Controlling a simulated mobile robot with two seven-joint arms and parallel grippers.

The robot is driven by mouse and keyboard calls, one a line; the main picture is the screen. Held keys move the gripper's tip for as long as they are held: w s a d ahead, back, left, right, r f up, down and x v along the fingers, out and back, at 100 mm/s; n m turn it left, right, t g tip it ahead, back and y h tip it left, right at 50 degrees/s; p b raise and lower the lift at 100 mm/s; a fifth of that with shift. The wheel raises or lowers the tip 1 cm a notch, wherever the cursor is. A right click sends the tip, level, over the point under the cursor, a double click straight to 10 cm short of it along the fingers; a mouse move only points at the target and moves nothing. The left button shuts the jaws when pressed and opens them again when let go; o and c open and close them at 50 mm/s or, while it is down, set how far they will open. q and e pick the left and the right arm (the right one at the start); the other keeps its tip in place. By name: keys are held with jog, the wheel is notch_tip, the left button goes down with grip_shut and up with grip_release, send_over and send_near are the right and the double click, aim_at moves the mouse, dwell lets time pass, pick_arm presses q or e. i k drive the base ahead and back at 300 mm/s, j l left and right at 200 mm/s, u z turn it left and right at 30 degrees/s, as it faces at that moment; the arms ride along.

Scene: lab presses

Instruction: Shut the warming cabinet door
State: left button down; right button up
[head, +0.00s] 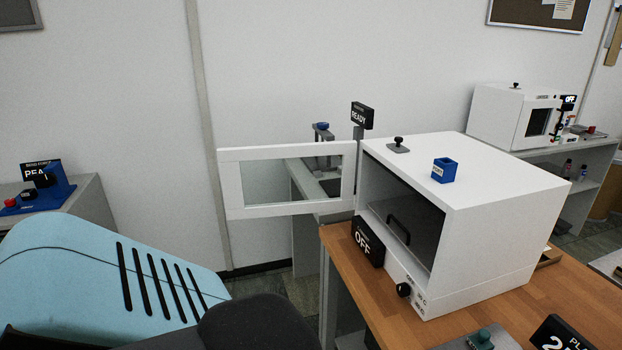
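The warming cabinet (500,235) is a white box on a wooden bench, right of centre in the head view. Its front is open and shows a dark interior with a black handle (398,230) inside. The cabinet door (232,185) is a white frame with a glass pane. It stands wide open, reaching left from the left edge of the cabinet front. An OFF display (367,241) and a black knob (404,290) are on the lower front. Neither of my grippers is in view, and nothing is seen touching the door.
A small blue holder (444,170) and a black knobbed cap (398,144) are on the cabinet top. The wooden bench (345,275) extends below the door's hinge side. Grey equipment with a READY sign (361,116) stands behind the door. Another white unit (510,115) is at the back right.

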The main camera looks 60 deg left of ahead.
aim_at(228, 158)
jog(key=j+z, duration=0.65)
jog(key=k+j+z, duration=0.1)
jog(key=j, duration=0.25)
jog(key=k+j, duration=0.1)
jog(key=j, duration=0.2)
jog(key=k+j+z, duration=0.15)
jog(key=j, duration=0.2)
jog(key=k+j, duration=0.1)
jog(key=j, duration=0.3)
jog(key=k+j, duration=0.1)
jog(key=j, duration=0.3)
jog(key=k+j, duration=0.1)
jog(key=j, duration=0.3)
jog(key=k+j+z, duration=0.1)
jog(key=j, duration=0.3)
jog(key=k+j, duration=0.15)
jog(key=j, duration=0.2)
jog(key=k+j, duration=0.15)
jog(key=j, duration=0.25)
jog(key=k+j, duration=0.1)
jog(key=j, duration=0.3)
jog(key=k+j+z, duration=0.1)
jog(key=j, duration=0.3)
